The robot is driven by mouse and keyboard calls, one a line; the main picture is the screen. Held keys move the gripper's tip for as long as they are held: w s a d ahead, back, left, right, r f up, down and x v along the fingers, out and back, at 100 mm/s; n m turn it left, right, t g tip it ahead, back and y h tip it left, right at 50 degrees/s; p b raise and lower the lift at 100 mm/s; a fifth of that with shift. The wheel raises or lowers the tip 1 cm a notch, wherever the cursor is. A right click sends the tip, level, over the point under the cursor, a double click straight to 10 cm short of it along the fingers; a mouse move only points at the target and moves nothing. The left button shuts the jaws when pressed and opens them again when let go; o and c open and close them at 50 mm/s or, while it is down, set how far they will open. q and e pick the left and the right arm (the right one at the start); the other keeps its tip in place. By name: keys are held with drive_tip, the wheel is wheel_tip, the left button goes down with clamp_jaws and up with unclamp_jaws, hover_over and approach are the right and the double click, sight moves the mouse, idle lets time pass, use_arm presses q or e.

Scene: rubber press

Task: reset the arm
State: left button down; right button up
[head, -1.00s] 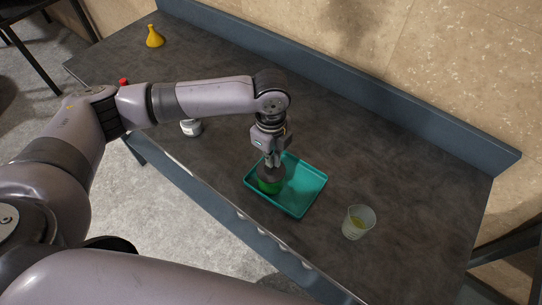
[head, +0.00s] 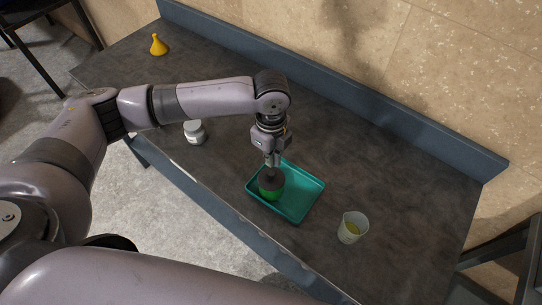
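My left arm reaches in from the left. Its gripper (head: 272,164) points down over a teal tray (head: 308,196) on the dark table. A green object with a dark top (head: 270,189) stands in the left part of the tray, directly below the fingers. The fingertips are at or just above the dark top. I cannot tell whether they touch or grip it. The fingers look close together, but their opening is too small to judge. My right gripper is not in view.
A clear cup with yellowish contents (head: 351,228) stands right of the tray. A white jar (head: 195,132) stands near the front edge, beside my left arm. A yellow flask-shaped object (head: 158,45) is at the far left. A raised blue-grey ledge (head: 340,88) runs along the back.

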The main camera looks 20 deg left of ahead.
use_arm(q)
drive_tip(key=shift+r, duration=0.95)
